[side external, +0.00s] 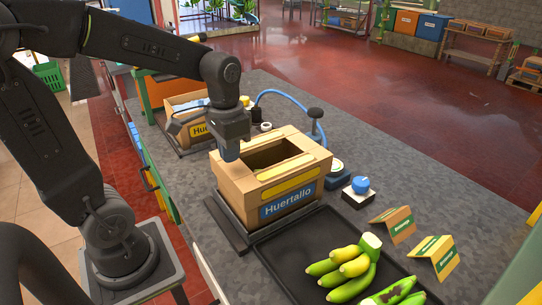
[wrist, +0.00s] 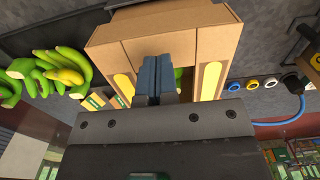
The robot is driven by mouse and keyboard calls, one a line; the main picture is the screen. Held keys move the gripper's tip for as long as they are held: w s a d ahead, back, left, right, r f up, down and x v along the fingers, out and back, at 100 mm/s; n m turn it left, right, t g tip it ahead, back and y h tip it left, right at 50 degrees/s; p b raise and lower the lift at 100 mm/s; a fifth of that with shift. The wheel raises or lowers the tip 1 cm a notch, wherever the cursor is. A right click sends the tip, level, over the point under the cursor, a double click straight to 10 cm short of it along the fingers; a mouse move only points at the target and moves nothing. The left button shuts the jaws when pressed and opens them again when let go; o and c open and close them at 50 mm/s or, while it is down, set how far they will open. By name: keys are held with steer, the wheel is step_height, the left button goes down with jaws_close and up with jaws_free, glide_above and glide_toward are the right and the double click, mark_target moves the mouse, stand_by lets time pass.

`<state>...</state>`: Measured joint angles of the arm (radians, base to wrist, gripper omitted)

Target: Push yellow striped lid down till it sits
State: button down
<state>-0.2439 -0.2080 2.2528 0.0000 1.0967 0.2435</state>
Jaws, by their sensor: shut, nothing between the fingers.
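A cardboard lid with yellow stripes (side external: 288,182) and a wide cut-out in its top is on the brown box labelled Huertallo (side external: 232,204). In the side view I cannot tell whether the lid is fully seated all round. My gripper (side external: 231,153) is shut and empty, pointing down at the lid's near-left end; contact is unclear. In the wrist view its closed blue fingers (wrist: 157,80) are over the lid's middle, between two yellow stripes (wrist: 211,80). Green fruit shows through the opening. My fingers hide part of the lid.
A black tray (side external: 275,252) with green and yellow bananas (side external: 352,268) lies in front of the box. A second labelled box (side external: 185,104) stands behind. A blue-knobbed device (side external: 359,189) and folded cards (side external: 396,222) are at right.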

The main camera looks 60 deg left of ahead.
mark_target(231, 168)
steer(key=shift+f, duration=1.8)
stand_by(3.0)
steer(key=shift+r, duration=0.15)
step_height(231, 168, up, 9)
stand_by(0.7)
steer(key=s+d+f+t, duration=0.1)
steer(key=s+d+t, duration=0.4)
steer(key=s+d, duration=0.1)
steer(key=shift+d+t, duration=0.2)
steer(key=shift+t, duration=0.1)
stand_by(1.0)
